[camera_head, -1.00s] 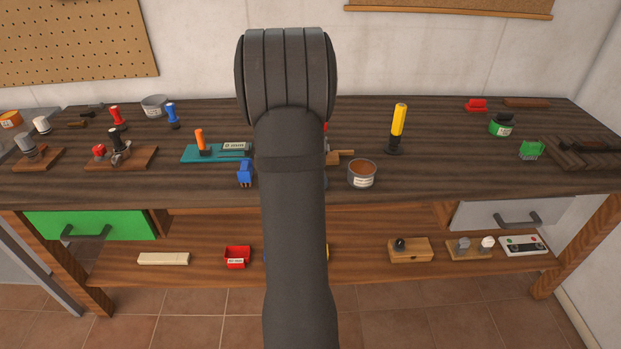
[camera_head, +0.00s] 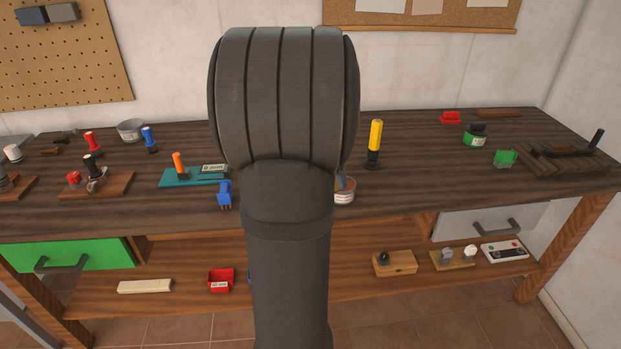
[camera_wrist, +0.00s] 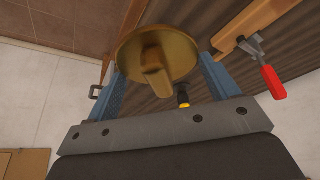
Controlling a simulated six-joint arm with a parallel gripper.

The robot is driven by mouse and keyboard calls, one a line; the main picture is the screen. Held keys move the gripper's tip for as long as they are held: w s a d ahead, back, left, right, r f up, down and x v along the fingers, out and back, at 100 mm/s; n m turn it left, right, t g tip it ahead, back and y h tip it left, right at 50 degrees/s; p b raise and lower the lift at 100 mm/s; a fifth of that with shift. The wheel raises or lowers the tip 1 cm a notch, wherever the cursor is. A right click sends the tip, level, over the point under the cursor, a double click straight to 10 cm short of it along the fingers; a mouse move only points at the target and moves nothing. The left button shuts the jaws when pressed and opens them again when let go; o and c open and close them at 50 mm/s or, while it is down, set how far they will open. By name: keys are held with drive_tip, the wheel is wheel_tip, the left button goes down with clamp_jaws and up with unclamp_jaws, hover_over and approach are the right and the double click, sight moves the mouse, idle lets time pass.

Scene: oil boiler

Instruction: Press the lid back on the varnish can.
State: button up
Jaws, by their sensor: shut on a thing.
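The varnish can (camera_head: 344,197) stands on the workbench just right of my arm, which hides its left part. A small bluish part, perhaps a fingertip, shows over its top. In the wrist view, a round brass-coloured lid (camera_wrist: 185,45) with a raised knob sits between the two blue fingers of my gripper (camera_wrist: 162,68). The gripper is shut on the lid, with a finger at each side of it. In the head view my arm hides the lid and most of the gripper. I cannot tell whether the lid touches the can.
A yellow-handled tool (camera_head: 375,142) stands upright behind and right of the can. A blue piece (camera_head: 224,194) lies left of my arm. A red-handled clamp (camera_wrist: 270,78) shows in the wrist view. The bench right of the can is mostly clear.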

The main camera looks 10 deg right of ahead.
drive_tip(key=shift+w+d+r, duration=0.1)
drive_tip(key=shift+d+r, duration=0.15)
drive_tip(key=shift+d, duration=0.2)
drive_tip(key=w+d+n+y, duration=0.1)
drive_tip(key=w+d+n, duration=0.2)
drive_tip(key=w+d, duration=0.3)
drive_tip(key=shift+t, duration=0.3)
drive_tip(key=shift+w+a+f, duration=0.1)
drive_tip(key=shift+w+f, duration=0.1)
drive_tip(key=shift+f, duration=0.7)
drive_tip(key=shift+w+a+f, duration=0.15)
drive_tip(key=shift+f, duration=0.8)
drive_tip(key=shift+w+a+f, duration=0.1)
drive_tip(key=shift+w+f, duration=0.1)
drive_tip(key=shift+f, duration=0.7)
drive_tip(key=shift+f, duration=0.15)
drive_tip(key=o, duration=0.9)
wheel_tip(320, 180, up, 7)
